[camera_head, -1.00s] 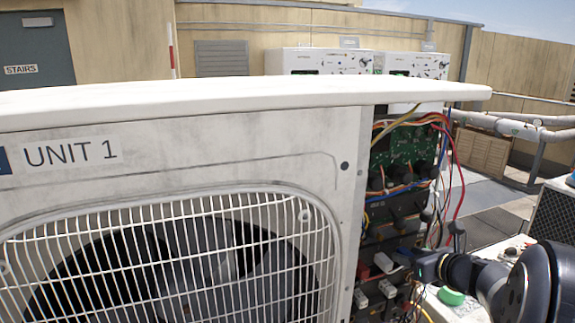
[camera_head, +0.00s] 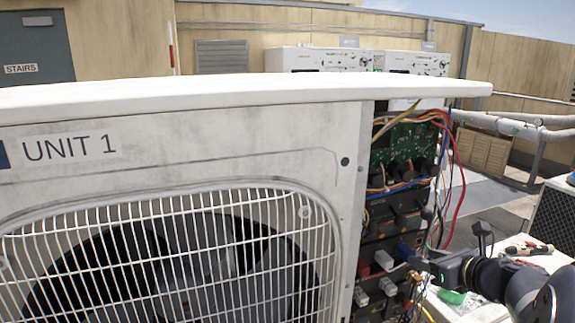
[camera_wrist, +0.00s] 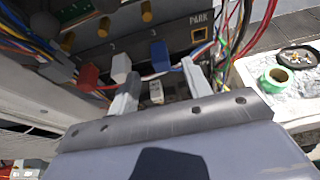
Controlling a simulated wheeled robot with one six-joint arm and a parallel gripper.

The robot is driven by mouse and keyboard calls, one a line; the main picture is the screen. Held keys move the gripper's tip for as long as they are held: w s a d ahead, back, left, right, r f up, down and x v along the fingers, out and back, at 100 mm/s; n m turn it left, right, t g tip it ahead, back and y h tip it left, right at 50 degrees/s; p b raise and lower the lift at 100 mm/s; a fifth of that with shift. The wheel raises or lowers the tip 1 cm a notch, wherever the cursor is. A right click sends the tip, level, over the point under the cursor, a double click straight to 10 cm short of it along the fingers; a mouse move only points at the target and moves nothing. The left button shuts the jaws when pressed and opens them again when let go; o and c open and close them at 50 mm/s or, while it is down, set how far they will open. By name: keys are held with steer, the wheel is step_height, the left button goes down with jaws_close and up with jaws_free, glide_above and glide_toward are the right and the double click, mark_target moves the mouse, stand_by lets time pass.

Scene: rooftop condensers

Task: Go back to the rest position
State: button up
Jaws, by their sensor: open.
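My gripper (camera_head: 422,266) is at the open right side of the condenser marked UNIT 1 (camera_head: 250,145), in front of its lower wiring. In the wrist view my gripper (camera_wrist: 158,86) has its two pale fingers apart. A small white part (camera_wrist: 156,92) shows between them, and I cannot tell whether a finger touches it. A red connector (camera_wrist: 91,78), a white connector (camera_wrist: 121,67) and a blue connector (camera_wrist: 160,56) sit in a row beyond the fingers. A socket marked PARK (camera_wrist: 199,38) is right of the blue connector.
Loose coloured wires (camera_head: 455,165) hang from the cabinet beside a green circuit board (camera_head: 405,143). A white-topped table (camera_wrist: 298,104) at right holds a green roll (camera_wrist: 275,80) and a dark round dish (camera_wrist: 299,56). Pipes (camera_head: 510,127) run behind. Open floor shows between cabinet and pipes.

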mark_target(412, 254)
steer(key=v, duration=0.5)
steer(key=p+x, duration=0.1)
steer(key=x, duration=0.9)
steer(key=shift+w+a, duration=0.1)
steer(key=shift+s+d+f, duration=0.1)
steer(key=shift+s+d, duration=0.2)
steer(key=shift+s, duration=0.4)
steer(key=shift+s+d, duration=0.25)
steer(key=shift+s, duration=0.4)
steer(key=shift+s+d+f, duration=0.1)
steer(key=shift+s+d, duration=0.2)
steer(key=shift+s, duration=0.4)
steer(key=shift+r, duration=0.1)
